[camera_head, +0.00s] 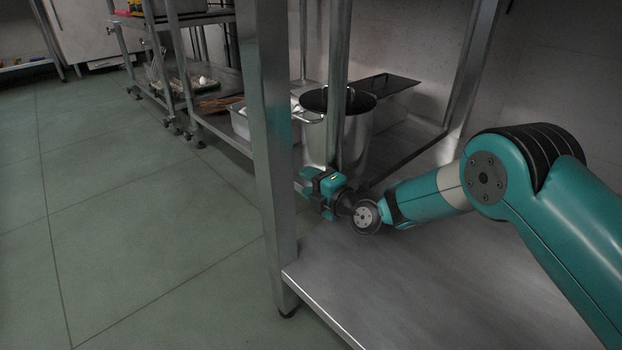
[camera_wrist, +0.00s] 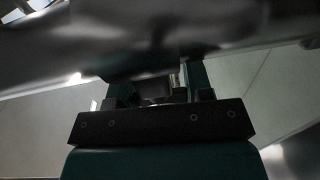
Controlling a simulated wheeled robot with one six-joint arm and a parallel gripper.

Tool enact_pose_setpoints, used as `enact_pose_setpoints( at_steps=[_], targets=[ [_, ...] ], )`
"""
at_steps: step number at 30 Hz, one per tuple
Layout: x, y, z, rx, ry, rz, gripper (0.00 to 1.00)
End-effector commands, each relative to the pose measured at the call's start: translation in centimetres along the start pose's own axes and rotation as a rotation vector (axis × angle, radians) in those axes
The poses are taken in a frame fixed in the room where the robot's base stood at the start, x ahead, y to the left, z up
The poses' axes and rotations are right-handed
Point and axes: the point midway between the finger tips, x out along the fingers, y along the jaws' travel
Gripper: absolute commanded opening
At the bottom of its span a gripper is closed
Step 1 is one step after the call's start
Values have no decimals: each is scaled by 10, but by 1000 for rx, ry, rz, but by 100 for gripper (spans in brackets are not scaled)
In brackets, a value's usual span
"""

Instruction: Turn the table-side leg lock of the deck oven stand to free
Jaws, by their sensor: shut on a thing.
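My gripper (camera_head: 322,190) is low beside the steel stand, left of a slim upright leg (camera_head: 339,60) and behind the broad near post (camera_head: 268,130). It is shut on a small part at the stand, taken to be the leg lock; the gripper body hides this part in the head view. In the wrist view my gripper (camera_wrist: 158,82) reaches up to a blurred, shiny steel surface (camera_wrist: 245,30) that crosses the picture. Its fingers stand apart, with a small dark piece (camera_wrist: 158,98) between them. I cannot tell which way the lock is turned.
A bare steel shelf (camera_head: 420,290) lies under my arm. Behind it stand a steel pot (camera_head: 355,128) and a dark tray (camera_head: 384,84). Wheeled racks (camera_head: 165,60) stand at the back. The green tiled floor (camera_head: 120,200) at the left is clear.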

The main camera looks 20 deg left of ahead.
Motion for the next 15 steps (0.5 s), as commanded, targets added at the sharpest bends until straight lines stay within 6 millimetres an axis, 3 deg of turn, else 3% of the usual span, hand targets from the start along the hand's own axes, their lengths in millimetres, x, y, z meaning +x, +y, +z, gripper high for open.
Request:
enact_pose_setpoints(
  at_steps=[5,15],
  targets=[
    [0,7,-3,-2,4,-119,23],
    [-1,0,-4,-1,6,-433,23]
  ],
)
